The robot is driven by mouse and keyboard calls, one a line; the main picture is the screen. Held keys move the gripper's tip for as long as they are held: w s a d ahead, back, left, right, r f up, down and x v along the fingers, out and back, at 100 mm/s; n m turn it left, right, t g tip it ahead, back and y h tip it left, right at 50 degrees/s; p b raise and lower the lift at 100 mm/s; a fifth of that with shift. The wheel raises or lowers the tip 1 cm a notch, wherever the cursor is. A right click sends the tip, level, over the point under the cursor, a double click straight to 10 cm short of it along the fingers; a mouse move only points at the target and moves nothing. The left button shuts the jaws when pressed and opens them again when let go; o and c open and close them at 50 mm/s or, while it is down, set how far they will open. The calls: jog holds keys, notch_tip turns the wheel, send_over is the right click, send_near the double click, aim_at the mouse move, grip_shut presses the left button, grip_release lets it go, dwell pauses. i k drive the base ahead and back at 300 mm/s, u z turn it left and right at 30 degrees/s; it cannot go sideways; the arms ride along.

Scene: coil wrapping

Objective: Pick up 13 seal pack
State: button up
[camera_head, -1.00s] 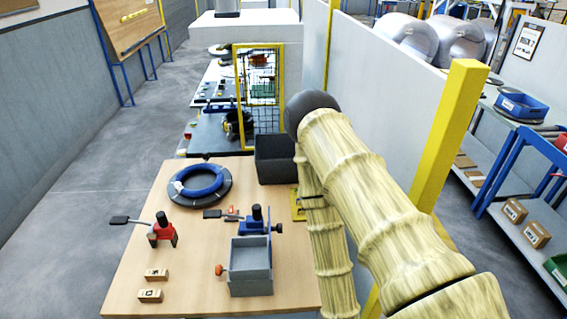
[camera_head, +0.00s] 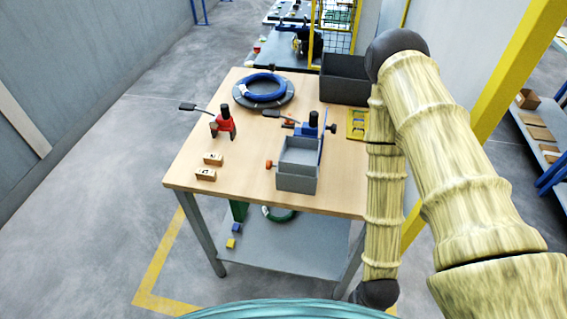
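I cannot pick out the 13 seal pack by its number at this size. Two small brown labelled blocks, a rear one (camera_head: 213,159) and a front one (camera_head: 205,175), lie at the left front of the wooden table (camera_head: 240,190). Their marks are too small to read surely. A yellow flat piece with blue parts (camera_head: 356,124) lies at the table's right side, beside my arm. My arm hangs down along the table's right edge, and its dark lower joint shows near the bottom. My gripper is not in view.
A grey open box (camera_head: 297,180) with a blue clamp stands front centre. A red tool (camera_head: 224,124), a blue ring coil (camera_head: 264,88) and a dark bin (camera_head: 344,82) stand farther back. The lower shelf (camera_head: 300,248) holds a green ring (camera_head: 279,216) and small blocks.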

aim_at(201, 174)
jog(key=k, duration=0.7)
jog(key=u, duration=1.9)
jog(key=i, duration=3)
jog(key=z, duration=3.9)
jog(key=i, duration=1)
